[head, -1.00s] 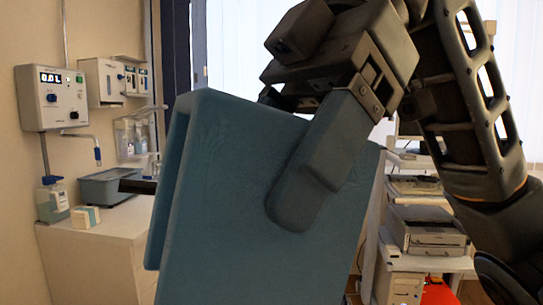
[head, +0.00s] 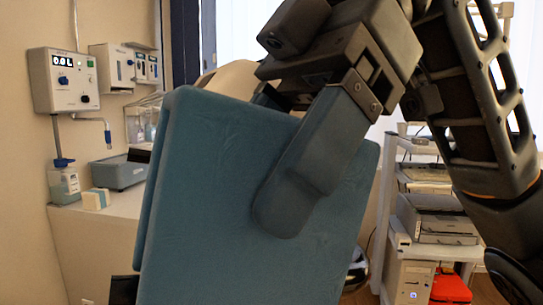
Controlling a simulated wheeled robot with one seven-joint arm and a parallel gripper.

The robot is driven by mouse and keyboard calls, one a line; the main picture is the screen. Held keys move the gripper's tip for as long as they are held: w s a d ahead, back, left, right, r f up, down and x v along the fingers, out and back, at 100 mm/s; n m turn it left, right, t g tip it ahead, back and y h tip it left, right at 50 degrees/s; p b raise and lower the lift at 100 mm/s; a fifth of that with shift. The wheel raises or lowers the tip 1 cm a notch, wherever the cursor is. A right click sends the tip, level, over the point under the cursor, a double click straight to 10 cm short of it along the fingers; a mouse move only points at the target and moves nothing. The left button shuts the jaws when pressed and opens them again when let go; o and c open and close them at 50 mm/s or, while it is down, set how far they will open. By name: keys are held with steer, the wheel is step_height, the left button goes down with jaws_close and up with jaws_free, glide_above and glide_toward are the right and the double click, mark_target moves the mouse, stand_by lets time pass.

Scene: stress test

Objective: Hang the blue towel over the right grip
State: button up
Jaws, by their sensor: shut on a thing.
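The blue towel (head: 210,210) is folded over and hangs down in the middle of the head view, filling much of it. My gripper (head: 285,195) is shut on the towel's upper part, with one finger lying against the near face. The other finger is hidden behind the cloth. The towel hangs slightly tilted and its lower end runs out of the frame. I cannot make out the right grip; the towel and my arm cover much of the middle. A beige rounded thing (head: 230,78) shows just behind the towel's top edge; I cannot tell what it is.
A white counter (head: 95,245) at the left bears a grey-blue bin (head: 120,173), a bottle (head: 64,185) and a small box (head: 95,199). A control box (head: 62,80) hangs on the wall. A white cart (head: 400,240) with devices stands at the right, a red box (head: 451,288) low beside it.

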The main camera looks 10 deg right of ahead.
mark_target(246, 249)
steer(key=shift+s+a+f+b, duration=0.1)
steer(key=shift+a+f+b, duration=0.1)
steer(key=shift+f+b, duration=0.7)
steer(key=shift+s+a+f+b, duration=0.1)
steer(key=shift+a+f+b, duration=0.15)
steer(key=shift+f+b, duration=0.65)
steer(key=shift+s+a+f+b, duration=0.1)
steer(key=shift+a+f+b, duration=0.1)
steer(key=shift+f+b, duration=0.65)
steer(key=shift+s+a+f+b, duration=0.1)
steer(key=shift+a+f+b, duration=0.1)
steer(key=shift+f, duration=0.55)
steer(key=shift+a+f+b, duration=0.2)
steer(key=shift+f, duration=0.55)
steer(key=o, duration=1.6)
steer(key=shift+c, duration=0.2)
steer(key=v, duration=0.7)
steer(key=shift+d+r, duration=0.2)
steer(key=shift+r, duration=0.15)
